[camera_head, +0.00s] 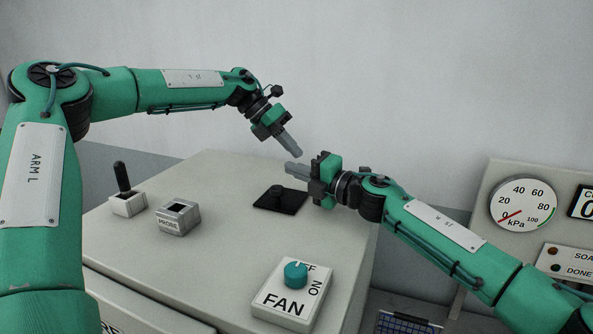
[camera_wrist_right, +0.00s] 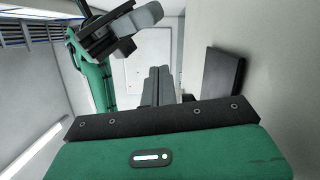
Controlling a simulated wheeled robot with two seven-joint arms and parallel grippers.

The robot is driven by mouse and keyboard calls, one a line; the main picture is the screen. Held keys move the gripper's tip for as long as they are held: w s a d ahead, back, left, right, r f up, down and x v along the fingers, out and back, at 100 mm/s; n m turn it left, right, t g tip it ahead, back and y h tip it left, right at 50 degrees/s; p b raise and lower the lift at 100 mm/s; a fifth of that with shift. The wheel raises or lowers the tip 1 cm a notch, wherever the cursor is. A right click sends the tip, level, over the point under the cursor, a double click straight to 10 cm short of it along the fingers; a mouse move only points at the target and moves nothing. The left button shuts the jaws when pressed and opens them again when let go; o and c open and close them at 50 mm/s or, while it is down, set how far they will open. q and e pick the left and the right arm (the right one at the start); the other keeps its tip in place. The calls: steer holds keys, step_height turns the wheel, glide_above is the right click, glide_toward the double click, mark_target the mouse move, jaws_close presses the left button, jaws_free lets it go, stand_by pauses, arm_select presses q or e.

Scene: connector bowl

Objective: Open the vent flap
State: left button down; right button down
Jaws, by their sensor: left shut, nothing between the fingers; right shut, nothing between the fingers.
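A black square plate (camera_head: 281,204) with a round black knob (camera_head: 276,191) lies on the far right part of the cabinet top. I cannot tell for certain whether it is the vent flap. My right gripper (camera_head: 290,169) is shut and empty, above and behind the plate, pointing left. Its closed fingers also show in the right wrist view (camera_wrist_right: 157,86), with a dark panel (camera_wrist_right: 222,84) to their right, apart from them. My left gripper (camera_head: 297,150) is shut and empty, just above the right fingertips. It also appears in the right wrist view (camera_wrist_right: 135,25).
The cabinet top (camera_head: 230,240) carries a black lever switch (camera_head: 124,182), a PROBE socket box (camera_head: 178,216) and a FAN box (camera_head: 291,293) with a teal knob (camera_head: 296,273). A gauge panel (camera_head: 523,203) stands at right. Slats (camera_wrist_right: 15,36) show at upper left in the wrist view.

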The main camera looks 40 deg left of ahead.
arm_select(q)
steer(key=c, duration=1.1)
jaws_free()
steer(key=shift+r, duration=0.1)
